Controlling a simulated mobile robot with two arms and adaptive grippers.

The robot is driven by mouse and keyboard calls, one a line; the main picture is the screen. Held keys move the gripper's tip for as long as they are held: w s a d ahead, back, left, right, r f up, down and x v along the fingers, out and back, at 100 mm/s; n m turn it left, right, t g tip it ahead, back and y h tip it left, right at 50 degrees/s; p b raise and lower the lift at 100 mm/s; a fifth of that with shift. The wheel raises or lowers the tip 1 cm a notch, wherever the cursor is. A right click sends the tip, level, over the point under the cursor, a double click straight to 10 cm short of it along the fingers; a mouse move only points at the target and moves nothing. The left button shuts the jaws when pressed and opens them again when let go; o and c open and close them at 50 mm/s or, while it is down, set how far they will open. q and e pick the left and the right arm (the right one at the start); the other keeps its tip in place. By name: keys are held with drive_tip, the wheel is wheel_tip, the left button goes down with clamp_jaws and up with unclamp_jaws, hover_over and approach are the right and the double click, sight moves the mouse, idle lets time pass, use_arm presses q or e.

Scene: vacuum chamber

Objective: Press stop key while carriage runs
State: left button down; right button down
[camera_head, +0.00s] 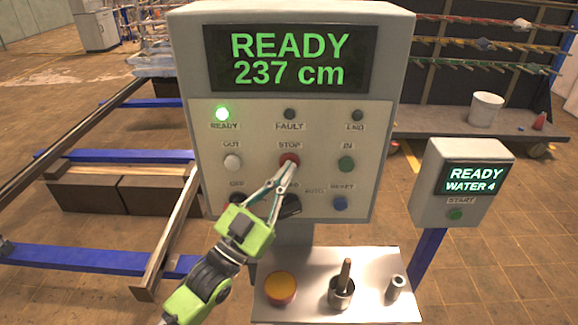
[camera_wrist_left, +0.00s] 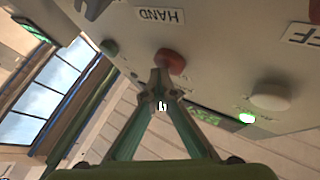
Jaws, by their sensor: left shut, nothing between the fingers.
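The control box (camera_head: 400,60) faces me, its display (camera_head: 290,58) reading "READY 237 cm" in green. The red stop key (camera_head: 289,159) sits mid-panel under the STOP label; it also shows in the left wrist view (camera_wrist_left: 171,61). My left gripper (camera_head: 287,168) is shut and empty, its fingertips at the lower edge of the stop key. In the left wrist view the closed fingertips (camera_wrist_left: 160,84) appear just in front of the red key. I cannot tell whether they touch it. My left gripper hides part of the lower key row. My right gripper is not in view. I cannot make out the carriage.
A white OUT key (camera_head: 232,161) and a green IN key (camera_head: 346,163) flank the stop key. The green READY lamp (camera_head: 222,114) is lit; FAULT and END are dark. A smaller "WATER 4" box (camera_head: 435,165) stands right.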

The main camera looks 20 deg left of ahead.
use_arm(q)
drive_tip(key=shift+s, duration=0.1)
drive_tip(key=shift+s+d+f+p, duration=0.1)
drive_tip(key=shift+s+d+p, duration=0.1)
drive_tip(key=shift+s, duration=0.2)
drive_tip(key=shift+s+d+p, duration=0.1)
drive_tip(key=shift+s+p, duration=0.05)
drive_tip(key=shift+s, duration=0.25)
drive_tip(key=s, duration=0.2)
drive_tip(key=s+d+p, duration=0.1)
drive_tip(key=s, duration=0.1)
drive_tip(key=shift+s+d, duration=0.15)
drive_tip(key=shift+s, duration=0.25)
idle(0.6)
